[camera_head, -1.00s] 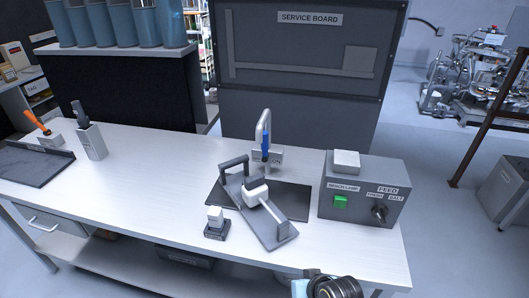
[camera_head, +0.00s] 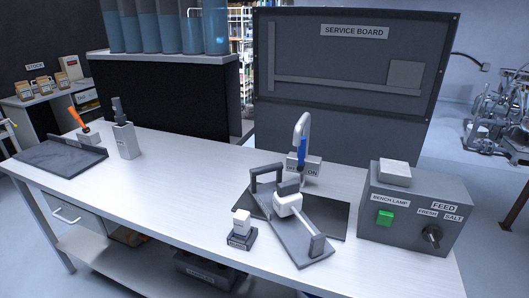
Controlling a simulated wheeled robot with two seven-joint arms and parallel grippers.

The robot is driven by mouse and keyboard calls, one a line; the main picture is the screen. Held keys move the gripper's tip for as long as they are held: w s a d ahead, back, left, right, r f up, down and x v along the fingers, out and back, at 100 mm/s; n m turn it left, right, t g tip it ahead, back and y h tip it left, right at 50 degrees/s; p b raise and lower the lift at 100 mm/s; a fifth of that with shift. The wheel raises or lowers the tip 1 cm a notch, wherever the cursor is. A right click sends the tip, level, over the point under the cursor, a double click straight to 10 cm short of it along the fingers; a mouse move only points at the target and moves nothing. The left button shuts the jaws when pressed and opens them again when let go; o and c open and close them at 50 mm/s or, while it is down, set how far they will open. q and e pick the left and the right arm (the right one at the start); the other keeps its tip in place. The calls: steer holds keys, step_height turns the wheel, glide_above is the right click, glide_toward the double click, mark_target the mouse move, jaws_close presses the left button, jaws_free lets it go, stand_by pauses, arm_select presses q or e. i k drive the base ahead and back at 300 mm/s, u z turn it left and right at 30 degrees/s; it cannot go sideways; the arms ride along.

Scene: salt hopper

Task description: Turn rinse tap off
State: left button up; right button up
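The rinse tap (camera_head: 303,132) stands at the back of the bench, behind the dark mat. It has a curved grey spout and a blue lever (camera_head: 302,152) that points roughly upright along it. A small grey label block (camera_head: 312,167) at its base reads "ON" at its right end; the rest of the label is hidden behind the tap. I cannot tell whether water runs. Neither of my grippers shows in the head view.
A grey device with a white block (camera_head: 288,204) lies on the dark mat (camera_head: 333,217) before the tap. The feed box (camera_head: 414,208) stands to the right, a small white-topped block (camera_head: 241,229) to the front left. The bench (camera_head: 180,185) is clear at middle left.

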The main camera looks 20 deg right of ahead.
mark_target(302, 150)
steer(key=u, duration=1.45)
steer(key=i, duration=1.6)
steer(key=z, duration=3.4)
